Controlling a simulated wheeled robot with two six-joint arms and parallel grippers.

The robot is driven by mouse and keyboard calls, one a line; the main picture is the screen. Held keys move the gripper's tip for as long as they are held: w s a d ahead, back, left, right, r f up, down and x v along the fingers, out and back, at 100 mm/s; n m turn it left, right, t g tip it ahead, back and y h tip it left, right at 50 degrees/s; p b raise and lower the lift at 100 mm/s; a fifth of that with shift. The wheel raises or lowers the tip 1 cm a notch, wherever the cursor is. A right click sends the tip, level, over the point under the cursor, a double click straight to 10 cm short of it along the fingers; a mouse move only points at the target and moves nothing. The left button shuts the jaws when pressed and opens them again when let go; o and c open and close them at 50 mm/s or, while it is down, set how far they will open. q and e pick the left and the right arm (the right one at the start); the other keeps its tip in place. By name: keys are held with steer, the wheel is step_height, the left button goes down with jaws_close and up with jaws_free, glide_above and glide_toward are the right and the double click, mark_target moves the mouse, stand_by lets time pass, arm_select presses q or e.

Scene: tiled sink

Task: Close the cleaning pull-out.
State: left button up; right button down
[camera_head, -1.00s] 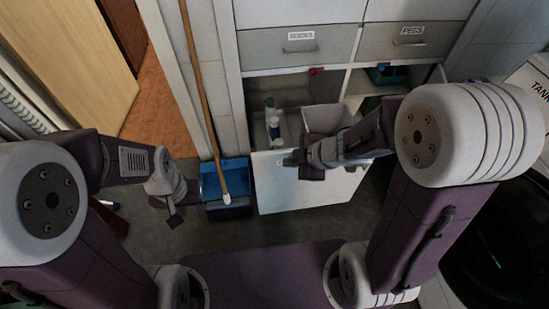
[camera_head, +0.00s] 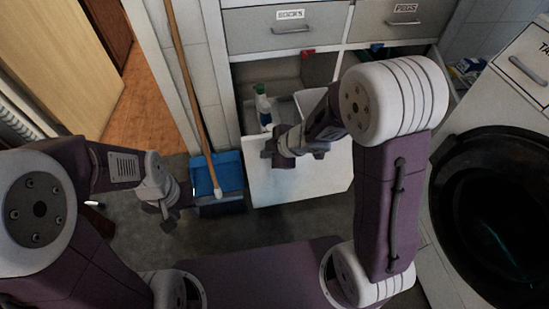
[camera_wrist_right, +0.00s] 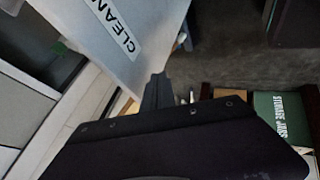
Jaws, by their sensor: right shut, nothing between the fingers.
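The cleaning pull-out stands open at the base of the cabinet, its white front panel (camera_head: 305,180) well out from the cabinet face. A bottle with a green top (camera_head: 263,105) and a pale bin (camera_head: 308,100) are inside it. In the right wrist view the panel (camera_wrist_right: 150,20) shows a label reading "CLEAN", partly cut off. My right gripper (camera_head: 268,155) is shut and empty, over the panel's upper left part in the head view; the wrist view shows its fingertips (camera_wrist_right: 158,85) close to the panel; contact is unclear. My left gripper (camera_head: 160,211) hangs low at left, away from the pull-out.
A blue dustpan (camera_head: 217,172) and a wooden broom handle (camera_head: 187,90) stand just left of the pull-out. Drawers labelled socks (camera_head: 290,30) and pegs (camera_head: 403,22) are shut above.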

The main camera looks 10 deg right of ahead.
arm_select(q)
steer(key=shift+r, duration=0.6)
arm_select(e)
steer(key=shift+w+r, duration=0.2)
steer(key=shift+w, duration=1.35)
